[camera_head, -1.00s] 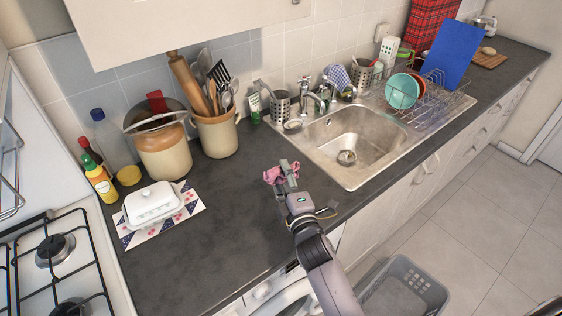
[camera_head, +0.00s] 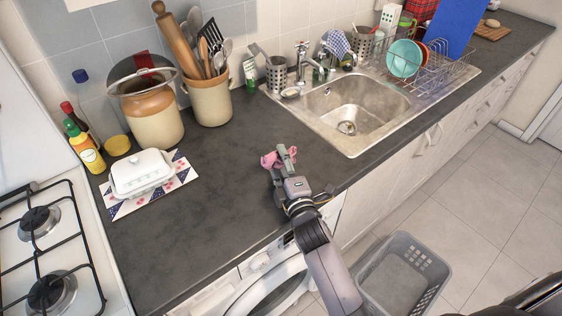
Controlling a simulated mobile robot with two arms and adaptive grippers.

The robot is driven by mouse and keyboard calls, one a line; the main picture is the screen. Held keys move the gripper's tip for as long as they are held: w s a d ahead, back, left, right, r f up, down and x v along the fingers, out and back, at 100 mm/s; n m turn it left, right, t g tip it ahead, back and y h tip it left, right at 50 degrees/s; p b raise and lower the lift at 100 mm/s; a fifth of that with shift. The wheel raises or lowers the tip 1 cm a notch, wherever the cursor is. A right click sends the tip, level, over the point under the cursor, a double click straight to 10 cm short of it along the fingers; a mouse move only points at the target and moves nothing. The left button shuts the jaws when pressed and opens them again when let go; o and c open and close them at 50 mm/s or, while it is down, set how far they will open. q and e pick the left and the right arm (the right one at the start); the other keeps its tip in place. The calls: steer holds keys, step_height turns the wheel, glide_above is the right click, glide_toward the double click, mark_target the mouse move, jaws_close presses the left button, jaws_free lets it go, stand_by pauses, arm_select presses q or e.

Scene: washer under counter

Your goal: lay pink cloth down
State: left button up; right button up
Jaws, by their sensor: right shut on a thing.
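A small crumpled pink cloth (camera_head: 270,160) is in the jaws of my right gripper (camera_head: 283,158). The gripper is shut on it, over the dark countertop (camera_head: 225,185) and left of the sink. Whether the cloth touches the counter cannot be told. Part of the cloth is hidden by the gripper fingers. My left gripper is not in view.
A steel sink (camera_head: 345,105) lies to the right, and a white butter dish (camera_head: 141,172) on a patterned mat to the left. Utensil crocks (camera_head: 209,98) stand behind. A grey basket (camera_head: 405,270) is on the floor by the washer (camera_head: 272,290). The middle counter is bare.

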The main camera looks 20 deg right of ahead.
steer(key=o, duration=1.4)
steer(key=s, duration=1.2)
